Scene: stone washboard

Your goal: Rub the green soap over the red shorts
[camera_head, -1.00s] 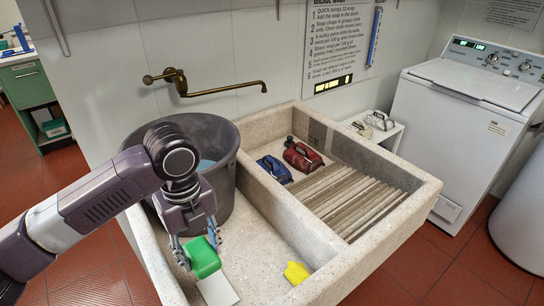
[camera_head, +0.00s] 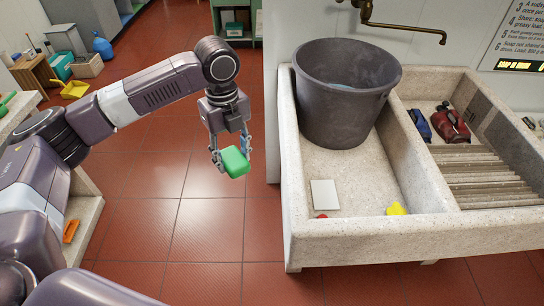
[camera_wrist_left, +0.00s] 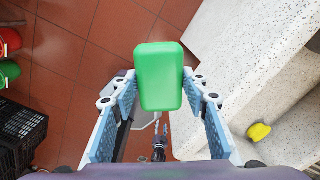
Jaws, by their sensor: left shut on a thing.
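My left gripper (camera_head: 231,150) is shut on the green soap (camera_head: 236,163). It holds the soap in the air over the red floor, left of the stone sink. The soap also shows between the fingers in the left wrist view (camera_wrist_left: 160,77). A dark red item (camera_head: 452,123) lies at the back of the ribbed stone washboard (camera_head: 485,180). I cannot tell from its shape whether it is the red shorts. No other red garment is clear. My right gripper is not in view.
The stone sink (camera_head: 296,190) holds a grey tub (camera_head: 345,115), a white slab (camera_head: 325,194) and a yellow object (camera_head: 397,209). A small red object (camera_head: 321,216) is at its front wall. A blue item (camera_head: 420,124) lies beside the red one. The floor left of the sink is open.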

